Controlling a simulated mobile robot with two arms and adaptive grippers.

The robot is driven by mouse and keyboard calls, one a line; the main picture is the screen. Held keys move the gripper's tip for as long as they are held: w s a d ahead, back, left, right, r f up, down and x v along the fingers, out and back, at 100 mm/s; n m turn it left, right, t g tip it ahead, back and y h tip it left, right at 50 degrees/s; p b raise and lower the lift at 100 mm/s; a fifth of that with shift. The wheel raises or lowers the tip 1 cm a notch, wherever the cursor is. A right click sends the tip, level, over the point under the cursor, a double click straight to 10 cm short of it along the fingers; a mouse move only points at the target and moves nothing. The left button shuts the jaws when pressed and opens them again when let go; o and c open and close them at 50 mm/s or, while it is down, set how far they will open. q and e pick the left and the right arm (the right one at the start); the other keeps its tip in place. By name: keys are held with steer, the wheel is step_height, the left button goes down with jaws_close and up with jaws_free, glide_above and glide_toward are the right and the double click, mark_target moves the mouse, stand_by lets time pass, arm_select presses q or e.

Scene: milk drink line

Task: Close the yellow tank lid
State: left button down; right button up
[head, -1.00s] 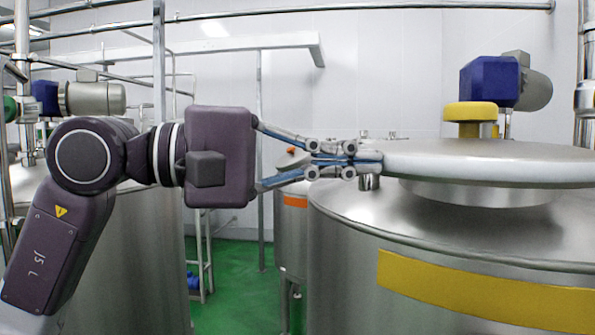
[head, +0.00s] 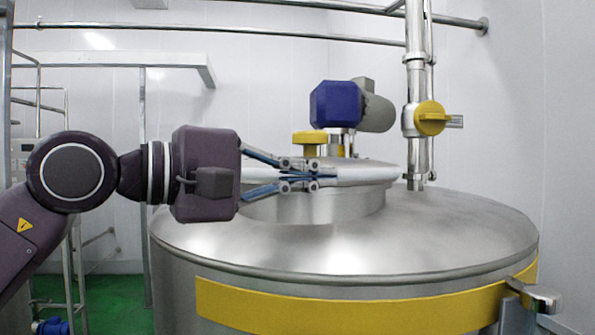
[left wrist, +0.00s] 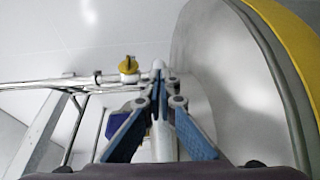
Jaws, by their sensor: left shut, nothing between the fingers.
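The steel tank (head: 460,230) with a yellow band (head: 330,308) fills the middle and right of the head view. Its round lid (head: 365,173), with a pale rim, lies roughly level over the raised collar (head: 330,207); I cannot tell whether it is fully seated. My left gripper (head: 312,177) is shut and empty at the near side of the lid rim, covering part of it. Whether it touches is unclear. In the left wrist view the shut fingers (left wrist: 160,85) are in front of a pale edge, with the tank top (left wrist: 215,75) to the right. My right gripper is out of view.
A yellow knob (head: 309,137) and a blue motor (head: 336,104) stand behind the lid. A vertical pipe with a yellow valve (head: 431,118) rises right of it. A metal bracket (head: 530,298) is at the tank's right edge. Green floor (head: 115,300) shows at left.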

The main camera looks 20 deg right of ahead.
mark_target(352, 175)
arm_select(q)
steer(key=shift+w+d, duration=0.2)
steer(key=shift+d, duration=0.45)
steer(key=shift+w+d, duration=0.2)
steer(key=shift+d, duration=0.4)
steer(key=shift+w+d+p, duration=0.15)
steer(key=shift+d+p, duration=0.05)
steer(key=shift+p, duration=0.1)
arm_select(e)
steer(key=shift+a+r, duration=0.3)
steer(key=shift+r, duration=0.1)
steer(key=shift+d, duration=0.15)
arm_select(q)
steer(key=shift+a, duration=0.1)
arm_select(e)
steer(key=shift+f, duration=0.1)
